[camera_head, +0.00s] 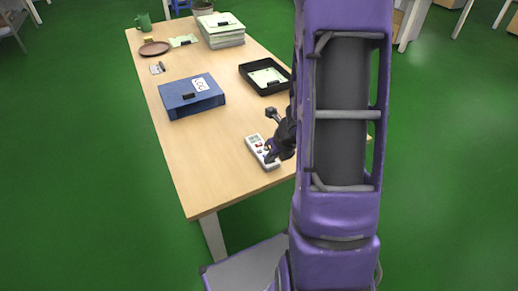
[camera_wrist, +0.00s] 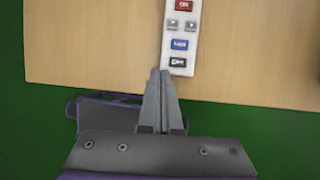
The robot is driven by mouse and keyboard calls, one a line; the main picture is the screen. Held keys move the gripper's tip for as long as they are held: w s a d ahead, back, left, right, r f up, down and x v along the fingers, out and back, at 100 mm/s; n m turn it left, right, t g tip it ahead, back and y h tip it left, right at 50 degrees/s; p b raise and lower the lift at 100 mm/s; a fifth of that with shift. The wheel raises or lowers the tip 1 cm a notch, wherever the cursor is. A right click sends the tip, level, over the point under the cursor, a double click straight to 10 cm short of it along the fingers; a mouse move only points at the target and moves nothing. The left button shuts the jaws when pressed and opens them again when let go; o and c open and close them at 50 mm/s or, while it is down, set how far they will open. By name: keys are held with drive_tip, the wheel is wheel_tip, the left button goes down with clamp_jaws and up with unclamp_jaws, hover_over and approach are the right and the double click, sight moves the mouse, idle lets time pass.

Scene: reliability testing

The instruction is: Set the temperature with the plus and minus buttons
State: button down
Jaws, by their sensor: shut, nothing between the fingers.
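A white control panel (camera_head: 260,151) with a small display and several buttons lies on the table near its front right part. In the wrist view the lower part of the panel (camera_wrist: 193,8) shows a red button (camera_wrist: 184,5), two small grey buttons (camera_wrist: 182,25), a blue button (camera_wrist: 180,44) and a black button (camera_wrist: 178,62). Labels are too blurred to read surely. My gripper (camera_wrist: 160,72) is shut and empty, its fingertips beside the panel's lower end, left of the black button. In the head view my gripper (camera_head: 270,156) is over the panel's lower part. Contact cannot be told.
Bare tabletop lies left of the panel.

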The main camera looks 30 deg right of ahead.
drive_tip(key=s+d+n+g+h+p, duration=0.1)
drive_tip(key=s+d+n+g+h, duration=0.15)
drive_tip(key=d+n, duration=0.4)
wheel_tip(320, 180, up, 8)
drive_tip(key=n+t+y+p, duration=0.3)
drive_tip(key=n+t, duration=0.4)
drive_tip(key=n, duration=1.5)
hover_over(259, 152)
drive_tip(key=shift+s+f+h, duration=0.1)
drive_tip(key=shift+s+h, duration=0.15)
drive_tip(key=shift+s, duration=0.2)
drive_tip(key=shift+f, duration=0.15)
wheel_tip(259, 152, down, 7)
drive_tip(key=b, duration=0.7)
drive_tip(key=shift+f+b, duration=0.15)
drive_tip(key=shift+b, duration=0.25)
drive_tip(key=shift+f+b, duration=0.4)
drive_tip(key=shift+f, duration=0.2)
drive_tip(key=shift+f, duration=0.1)
